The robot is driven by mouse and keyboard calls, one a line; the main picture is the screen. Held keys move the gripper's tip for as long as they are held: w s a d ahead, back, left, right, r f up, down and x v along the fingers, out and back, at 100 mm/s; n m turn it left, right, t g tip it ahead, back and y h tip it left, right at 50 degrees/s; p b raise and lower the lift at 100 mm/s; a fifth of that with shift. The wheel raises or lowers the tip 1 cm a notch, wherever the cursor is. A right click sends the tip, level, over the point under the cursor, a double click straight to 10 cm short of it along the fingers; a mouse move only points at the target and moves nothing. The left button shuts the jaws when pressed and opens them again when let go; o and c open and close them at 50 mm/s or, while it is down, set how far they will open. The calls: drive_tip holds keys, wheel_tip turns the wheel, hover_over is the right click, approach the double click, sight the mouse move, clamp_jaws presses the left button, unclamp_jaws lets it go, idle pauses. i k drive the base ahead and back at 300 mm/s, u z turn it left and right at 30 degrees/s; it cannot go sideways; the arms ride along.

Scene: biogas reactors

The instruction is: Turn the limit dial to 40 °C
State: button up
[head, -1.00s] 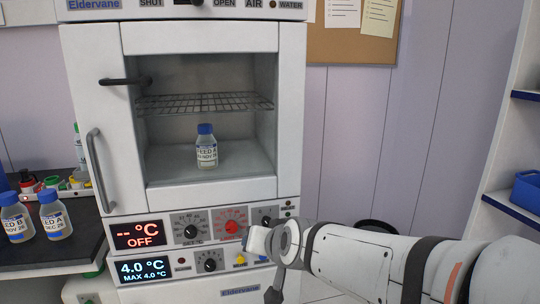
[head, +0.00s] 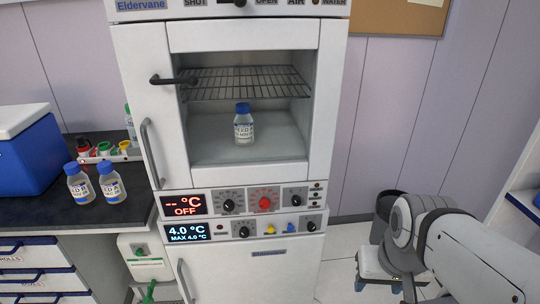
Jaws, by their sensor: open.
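The red dial (head: 264,203) is in the middle of the oven's upper control panel, between two black dials; it looks like the limit dial, but its label and pointer are too small to read. The left black dial (head: 228,205) has a numbered scale around it. The upper display (head: 184,205) reads "-- °C OFF". My gripper (head: 408,288) is at the lower right, well to the right of and below the panel. It is open, touches no dial, and its fingers are mostly hidden by my wrist.
A lower display (head: 186,232) reads 4.0 °C, beside further knobs. The oven chamber holds a wire rack (head: 245,82) and a blue-capped bottle (head: 243,125). Bottles (head: 110,184) and a blue cool box (head: 30,155) stand on the left bench. A dark bin (head: 388,205) is behind my arm.

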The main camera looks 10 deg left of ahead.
sight(264, 202)
drive_tip(key=z, duration=0.15)
drive_tip(key=k, duration=1.2)
drive_tip(key=u, duration=0.55)
drive_tip(key=i, duration=1.05)
drive_tip(key=u, duration=0.05)
